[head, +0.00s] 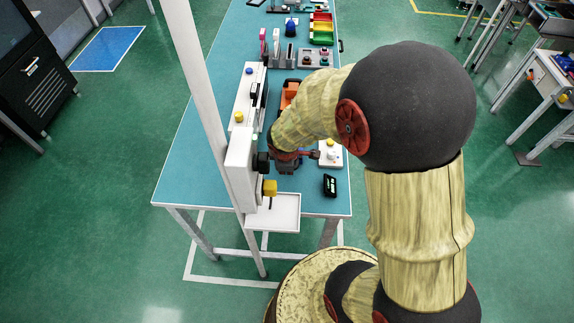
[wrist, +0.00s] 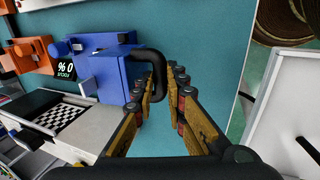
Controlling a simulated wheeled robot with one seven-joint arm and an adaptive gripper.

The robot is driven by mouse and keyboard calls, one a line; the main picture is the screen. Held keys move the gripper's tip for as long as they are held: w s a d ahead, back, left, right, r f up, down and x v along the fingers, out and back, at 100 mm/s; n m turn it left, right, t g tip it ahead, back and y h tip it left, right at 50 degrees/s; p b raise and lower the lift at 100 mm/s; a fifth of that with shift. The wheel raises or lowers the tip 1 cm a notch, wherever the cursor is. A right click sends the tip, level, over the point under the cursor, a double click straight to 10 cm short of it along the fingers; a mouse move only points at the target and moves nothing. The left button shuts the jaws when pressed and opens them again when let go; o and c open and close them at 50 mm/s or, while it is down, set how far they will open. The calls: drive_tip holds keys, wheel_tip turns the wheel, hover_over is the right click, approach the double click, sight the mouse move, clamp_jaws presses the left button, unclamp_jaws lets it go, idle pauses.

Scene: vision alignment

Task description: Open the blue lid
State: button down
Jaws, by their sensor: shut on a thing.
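The blue lid (wrist: 104,72) is in the upper left of the wrist view, a blocky blue part with a black curved handle (wrist: 153,64) on its right side. In the head view my gripper (head: 287,164) is low over the near part of the table, and I cannot make out the blue lid there.
An orange part (wrist: 27,52) with a small dark display (wrist: 66,71) is left of the lid. In the head view, the teal table (head: 190,165) carries a white panel (head: 246,100), a black device (head: 330,185) and coloured bins (head: 321,28). A white post (head: 195,75) rises at the left.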

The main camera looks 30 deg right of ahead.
drive_tip(key=shift+s+a+f, duration=0.15)
drive_tip(key=shift+s+f, duration=0.35)
drive_tip(key=c, duration=2.2)
unclamp_jaws()
drive_tip(key=shift+c, duration=0.2)
drive_tip(key=shift+o, duration=1.8)
drive_tip(key=shift+w+r, duration=0.15)
drive_tip(key=shift+w, duration=0.05)
drive_tip(key=shift+r, duration=0.1)
drive_tip(key=v, duration=1.2)
